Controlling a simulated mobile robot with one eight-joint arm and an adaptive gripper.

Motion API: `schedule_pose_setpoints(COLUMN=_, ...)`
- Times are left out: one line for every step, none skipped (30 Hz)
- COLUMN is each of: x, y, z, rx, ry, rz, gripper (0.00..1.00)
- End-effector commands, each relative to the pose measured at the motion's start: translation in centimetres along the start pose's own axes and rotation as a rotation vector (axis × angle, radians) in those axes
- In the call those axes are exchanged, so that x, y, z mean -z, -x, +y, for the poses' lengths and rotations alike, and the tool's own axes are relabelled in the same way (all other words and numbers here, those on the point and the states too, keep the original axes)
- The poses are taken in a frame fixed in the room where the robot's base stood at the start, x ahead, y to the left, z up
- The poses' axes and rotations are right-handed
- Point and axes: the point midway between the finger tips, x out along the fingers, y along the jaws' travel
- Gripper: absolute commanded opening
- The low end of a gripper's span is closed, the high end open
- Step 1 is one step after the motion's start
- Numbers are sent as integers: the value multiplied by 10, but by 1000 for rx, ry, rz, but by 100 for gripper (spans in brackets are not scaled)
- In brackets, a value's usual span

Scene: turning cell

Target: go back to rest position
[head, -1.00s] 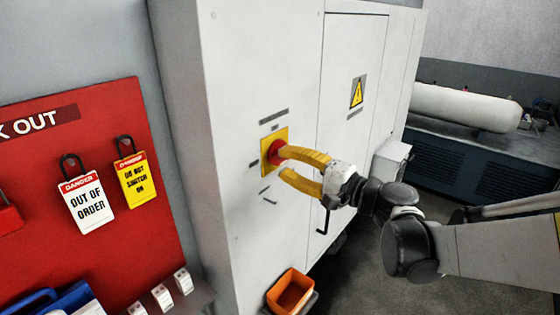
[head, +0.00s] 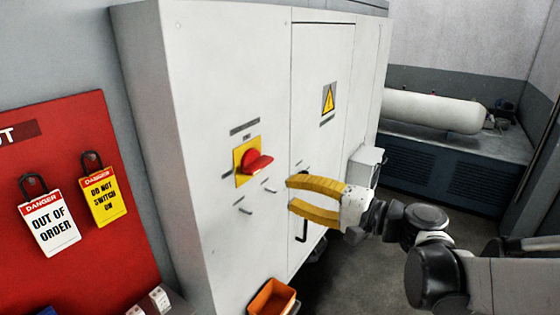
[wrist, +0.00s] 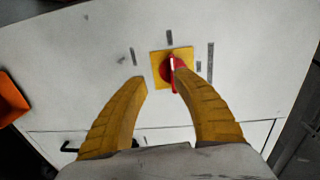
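My gripper (head: 289,193) has two yellow fingers, spread apart with nothing between them. In the head view it is in front of the grey cabinet (head: 220,60), to the right of and slightly below the red rotary switch (head: 255,162). The switch sits on a yellow plate (head: 240,178), and its whole handle shows, clear of the fingers. In the wrist view the gripper (wrist: 159,80) is open, and the red switch (wrist: 172,72) shows beyond the fingertips, near the right one. The wrist view does not tell the exact gap.
A red lockout board (head: 130,255) with two danger tags, one white (head: 50,222) and one yellow (head: 103,195), is at the left. An orange bin (head: 272,299) is low by the cabinet. A white tank (head: 435,110) lies at the back right. A black door handle (head: 302,231) is near my gripper.

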Motion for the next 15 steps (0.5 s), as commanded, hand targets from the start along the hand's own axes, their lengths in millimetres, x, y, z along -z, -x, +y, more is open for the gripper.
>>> schedule_pose_setpoints(x=-13, y=-1, z=24, rx=-62, ry=29, rz=-7, gripper=34)
schedule_pose_setpoints(x=-20, y=0, z=39, rx=-113, ry=54, rz=-9, gripper=34)
schedule_pose_setpoints(x=-32, y=2, z=63, rx=-194, ry=96, rz=-12, gripper=34)
schedule_pose_setpoints(x=-40, y=6, z=83, rx=-261, ry=132, rz=-16, gripper=34)
schedule_pose_setpoints(x=-50, y=12, z=104, rx=-332, ry=173, rz=-19, gripper=34)
schedule_pose_setpoints(x=-60, y=22, z=132, rx=-430, ry=234, rz=-22, gripper=34)
schedule_pose_setpoints(x=-67, y=31, z=153, rx=-504, ry=283, rz=-25, gripper=34)
schedule_pose_setpoints(x=-73, y=42, z=173, rx=-577, ry=334, rz=-26, gripper=34)
schedule_pose_setpoints(x=-79, y=57, z=197, rx=-669, ry=403, rz=-28, gripper=34)
schedule_pose_setpoints(x=-82, y=69, z=213, rx=-734, ry=455, rz=-30, gripper=34)
schedule_pose_setpoints(x=-85, y=81, z=228, rx=-797, ry=507, rz=-30, gripper=34)
schedule_pose_setpoints(x=-87, y=97, z=245, rx=-872, ry=573, rz=-31, gripper=34)
schedule_pose_setpoints(x=-87, y=108, z=256, rx=-924, ry=621, rz=-30, gripper=34)
schedule_pose_setpoints(x=-87, y=119, z=265, rx=-971, ry=666, rz=-31, gripper=34)
schedule_pose_setpoints(x=-87, y=132, z=275, rx=-1026, ry=720, rz=-31, gripper=34)
